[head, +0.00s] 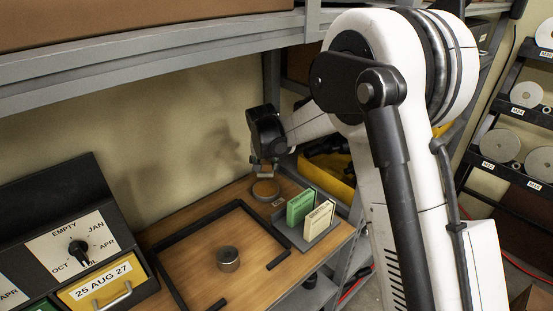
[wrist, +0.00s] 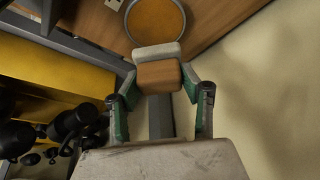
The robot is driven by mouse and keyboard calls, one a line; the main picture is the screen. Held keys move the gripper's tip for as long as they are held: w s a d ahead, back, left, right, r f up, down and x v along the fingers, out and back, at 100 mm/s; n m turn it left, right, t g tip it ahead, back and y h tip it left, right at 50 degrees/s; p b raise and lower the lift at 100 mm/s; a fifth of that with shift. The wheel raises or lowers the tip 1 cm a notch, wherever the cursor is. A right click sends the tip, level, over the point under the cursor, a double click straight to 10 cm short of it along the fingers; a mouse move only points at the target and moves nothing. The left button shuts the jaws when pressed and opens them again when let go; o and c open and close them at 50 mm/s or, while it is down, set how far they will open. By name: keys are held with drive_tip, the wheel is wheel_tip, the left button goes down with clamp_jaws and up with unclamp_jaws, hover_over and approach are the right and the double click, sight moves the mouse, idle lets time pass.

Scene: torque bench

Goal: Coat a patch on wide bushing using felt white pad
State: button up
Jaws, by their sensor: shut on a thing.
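The wide bushing (head: 228,260), a short grey metal cylinder, stands on the wooden bench inside a black frame. My gripper (head: 264,163) is above the back of the bench, away from the bushing. In the wrist view my gripper (wrist: 159,82) is shut on the felt white pad (wrist: 157,52), which shows as a pale layer on a tan block. Just below the pad in the head view is a round dish with an amber surface (head: 265,189); it also shows in the wrist view (wrist: 156,19). I cannot tell whether pad and dish touch.
A grey tray (head: 318,236) right of the frame holds a green and a cream upright block. A dial box (head: 79,248) stands left. A metal shelf (head: 200,50) crosses overhead. The bench around the bushing is clear inside the black frame (head: 187,239).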

sight(265, 176)
drive_tip(key=shift+d, duration=0.1)
drive_tip(key=shift+f+b, duration=0.3)
drive_tip(key=shift+f, duration=0.3)
drive_tip(key=shift+f+b, duration=1)
drive_tip(key=shift+f, duration=1.35)
drive_tip(key=shift+f+b, duration=0.6)
drive_tip(key=shift+b, duration=0.05)
idle(0.7)
drive_tip(key=shift+r+p, duration=1.45)
drive_tip(key=shift+r, duration=2.15)
drive_tip(key=shift+f, duration=0.1)
